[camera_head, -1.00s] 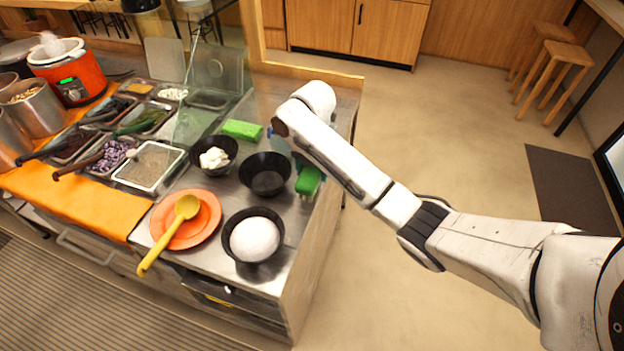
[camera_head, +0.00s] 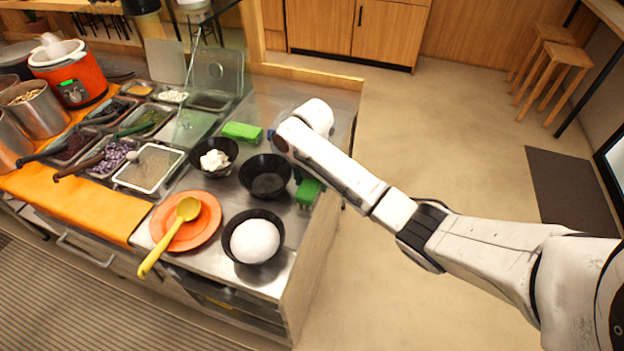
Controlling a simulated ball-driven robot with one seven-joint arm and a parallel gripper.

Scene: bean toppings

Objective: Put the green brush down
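The green brush (camera_head: 308,193) is at the right edge of the steel counter, just right of an empty black bowl (camera_head: 267,177). Its upper part is covered by my arm, and its bristly side shows below the arm. I cannot tell whether the brush touches the counter. My gripper is hidden behind my wrist and forearm, which pass above the brush. Whether its fingers hold the brush does not show.
A green sponge (camera_head: 241,131) lies behind the bowls. One black bowl holds a white mound (camera_head: 255,241), another a white topping (camera_head: 214,160). An orange plate (camera_head: 208,235) carries a yellow ladle (camera_head: 187,209). Topping trays (camera_head: 150,190) stand left. The counter's right edge is close.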

